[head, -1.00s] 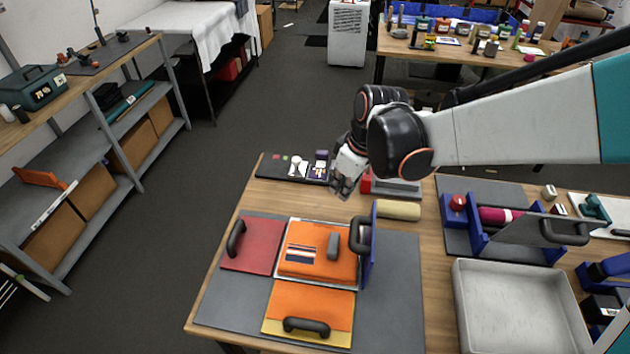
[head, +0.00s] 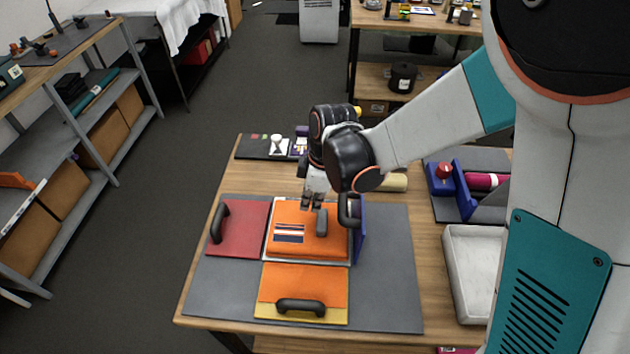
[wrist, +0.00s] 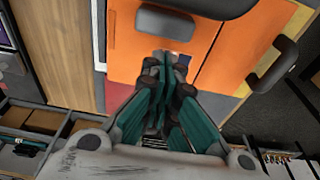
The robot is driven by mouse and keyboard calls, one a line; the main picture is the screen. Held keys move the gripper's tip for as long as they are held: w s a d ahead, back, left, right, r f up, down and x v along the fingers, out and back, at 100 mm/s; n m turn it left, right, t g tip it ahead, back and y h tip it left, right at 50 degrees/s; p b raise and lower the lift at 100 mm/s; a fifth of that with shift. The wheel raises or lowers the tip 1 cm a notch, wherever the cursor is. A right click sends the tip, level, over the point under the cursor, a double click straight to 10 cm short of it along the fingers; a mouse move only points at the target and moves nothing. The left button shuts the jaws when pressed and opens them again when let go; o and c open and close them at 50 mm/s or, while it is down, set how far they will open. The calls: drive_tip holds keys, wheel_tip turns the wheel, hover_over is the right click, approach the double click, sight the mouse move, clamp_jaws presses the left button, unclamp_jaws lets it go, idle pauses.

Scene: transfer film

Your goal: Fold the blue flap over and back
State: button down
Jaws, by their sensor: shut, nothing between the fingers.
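The blue flap (head: 360,232) stands upright along the right edge of the folding board, with its black handle (head: 348,211) on the side facing the middle. The folded orange cloth (head: 290,243) lies flat on the middle panel, with a grey block (head: 321,222) on it. My gripper (head: 313,203) is shut and empty. It is over the far part of the orange cloth, left of the blue flap's handle and apart from it. In the wrist view, my fingers (wrist: 165,75) show shut in front of the orange cloth (wrist: 125,50); contact cannot be told.
A red flap (head: 240,240) with a black handle lies flat at left. A yellow flap (head: 330,312) with orange cloth lies flat in front. A cream roll (head: 394,183) lies behind the board. A pale tray (head: 470,270) is to the right. The grey mat's right part is clear.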

drive_tip(key=shift+d+r, duration=0.15)
drive_tip(key=shift+d, duration=0.85)
drive_tip(key=shift+d+r, duration=0.1)
drive_tip(key=shift+d, duration=0.9)
drive_tip(key=shift+d, duration=0.1)
